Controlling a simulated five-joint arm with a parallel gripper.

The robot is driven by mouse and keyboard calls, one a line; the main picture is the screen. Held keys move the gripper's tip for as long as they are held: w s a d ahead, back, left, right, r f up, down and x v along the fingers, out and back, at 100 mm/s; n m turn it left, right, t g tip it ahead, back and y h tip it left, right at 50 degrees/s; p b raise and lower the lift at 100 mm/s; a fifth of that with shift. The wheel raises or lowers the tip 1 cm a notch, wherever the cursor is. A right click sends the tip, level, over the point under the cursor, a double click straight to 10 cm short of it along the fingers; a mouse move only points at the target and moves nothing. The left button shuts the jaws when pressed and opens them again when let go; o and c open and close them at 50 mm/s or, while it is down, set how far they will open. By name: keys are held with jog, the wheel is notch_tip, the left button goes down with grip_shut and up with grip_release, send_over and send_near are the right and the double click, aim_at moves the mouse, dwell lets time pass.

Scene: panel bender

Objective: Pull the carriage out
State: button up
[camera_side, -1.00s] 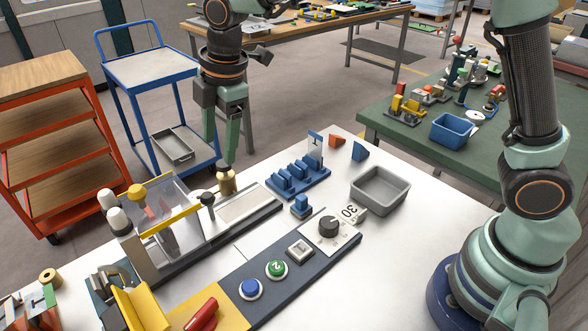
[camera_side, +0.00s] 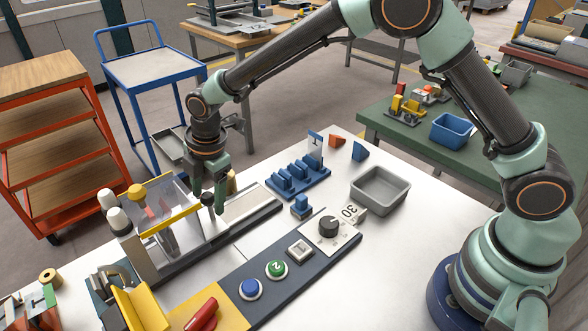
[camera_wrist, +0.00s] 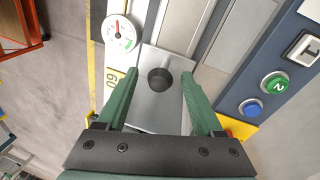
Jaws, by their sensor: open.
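The carriage (camera_wrist: 155,112) shows in the wrist view as a pale grey plate with a dark round knob (camera_wrist: 160,79) standing on it. In the side view the same dark knob (camera_side: 207,199) is at the right end of the clear guard, partly covered by my fingers. My gripper (camera_side: 207,205) is over it, pointing down. In the wrist view my gripper (camera_wrist: 156,82) is open, with one green finger on each side of the knob and a visible gap to both.
A clear guard with a yellow bar (camera_side: 170,222) stands left of my gripper. A brass-coloured post (camera_side: 232,182) is close behind the fingers. A blue slotted rack (camera_side: 298,182) and a grey bin (camera_side: 380,190) are to the right. A control panel with buttons (camera_side: 277,269) lies in front.

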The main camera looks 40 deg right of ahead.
jog(key=shift+w+f, duration=0.1)
jog(key=shift+f, duration=0.45)
grip_shut()
dwell(1.1)
